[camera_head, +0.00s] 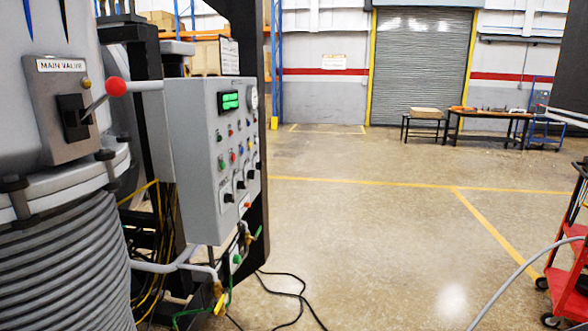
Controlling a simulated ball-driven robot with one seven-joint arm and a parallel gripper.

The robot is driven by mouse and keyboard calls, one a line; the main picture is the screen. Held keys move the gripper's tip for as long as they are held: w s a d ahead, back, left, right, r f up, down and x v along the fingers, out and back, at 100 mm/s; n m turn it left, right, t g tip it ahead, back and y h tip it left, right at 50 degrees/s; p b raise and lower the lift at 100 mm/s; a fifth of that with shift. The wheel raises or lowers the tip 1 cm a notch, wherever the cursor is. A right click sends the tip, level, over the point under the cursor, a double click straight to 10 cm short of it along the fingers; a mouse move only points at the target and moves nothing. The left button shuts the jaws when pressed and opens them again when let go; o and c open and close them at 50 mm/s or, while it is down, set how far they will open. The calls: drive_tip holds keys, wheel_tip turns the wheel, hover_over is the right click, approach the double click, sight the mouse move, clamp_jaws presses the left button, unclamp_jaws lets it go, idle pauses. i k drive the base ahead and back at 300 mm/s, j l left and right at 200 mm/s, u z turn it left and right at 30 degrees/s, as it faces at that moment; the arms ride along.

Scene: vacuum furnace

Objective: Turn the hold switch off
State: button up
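A grey control panel (190,160) stands left of the middle, its front seen at a steep angle. It has a green lit display (230,101) at the top, rows of small coloured buttons and lights, and several black knob switches (240,185) low on its face. The labels are too small to read, so I cannot tell which one is the hold switch or how it is set. My gripper is not in view.
A large grey vessel with a main valve plate (60,105) and a red-knobbed lever (116,87) stands at the left. Black cables (290,292) lie on the floor below the panel. A red cart (568,285) stands at the right edge. The middle floor is clear.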

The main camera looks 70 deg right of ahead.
sight(251, 174)
drive_tip(key=z, duration=1.2)
